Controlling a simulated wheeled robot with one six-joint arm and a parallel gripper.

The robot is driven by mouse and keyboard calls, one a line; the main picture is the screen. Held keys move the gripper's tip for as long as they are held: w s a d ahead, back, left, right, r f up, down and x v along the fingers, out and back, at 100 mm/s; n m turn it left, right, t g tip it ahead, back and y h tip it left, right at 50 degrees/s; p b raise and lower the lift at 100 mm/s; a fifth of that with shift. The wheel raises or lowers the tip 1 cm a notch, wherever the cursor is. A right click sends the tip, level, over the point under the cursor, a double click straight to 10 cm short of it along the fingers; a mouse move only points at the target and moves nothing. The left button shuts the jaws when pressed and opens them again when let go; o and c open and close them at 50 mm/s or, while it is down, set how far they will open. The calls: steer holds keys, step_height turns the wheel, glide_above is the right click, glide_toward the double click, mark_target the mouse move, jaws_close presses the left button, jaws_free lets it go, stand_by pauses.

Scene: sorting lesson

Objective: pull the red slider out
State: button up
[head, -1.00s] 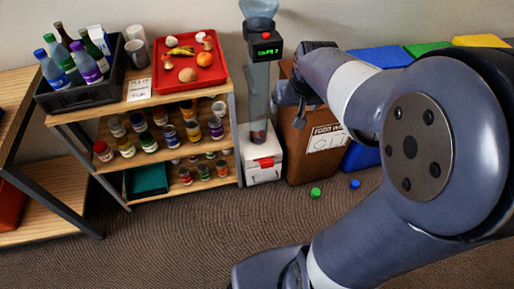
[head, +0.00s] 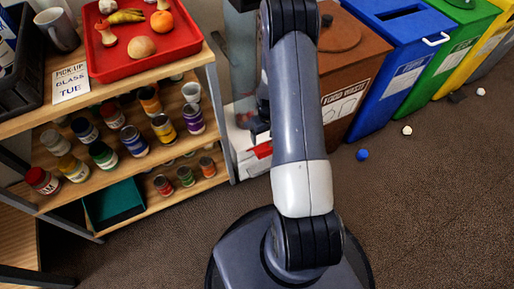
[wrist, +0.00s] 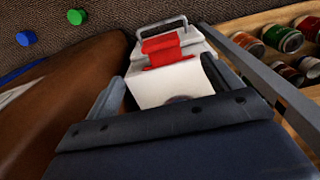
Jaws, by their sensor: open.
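The red slider (wrist: 168,50) sits on top of the white base (wrist: 170,84) of the dispenser in the wrist view. A grey bar handle (wrist: 162,27) lies just beyond it. My gripper (wrist: 163,72) is open, its two fingers spread to either side of the white base, with the slider ahead between them. I cannot tell whether the fingers touch anything. In the head view the slider (head: 262,150) shows as a small red patch beside my arm. My gripper (head: 257,128) is mostly hidden there behind the arm, as is much of the dispenser.
A brown food waste bin (head: 345,75) stands close on the right of the base. A wooden shelf (head: 150,165) with jars stands close on its left. Blue (head: 400,60) and green (head: 455,50) bins stand farther right.

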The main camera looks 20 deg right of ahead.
mark_target(266, 150)
steer(key=shift+w+f, duration=0.1)
steer(key=shift+f, duration=0.8)
step_height(266, 150, down, 10)
steer(key=b, duration=0.3)
steer(key=shift+r, duration=0.1)
steer(key=shift+c, duration=0.2)
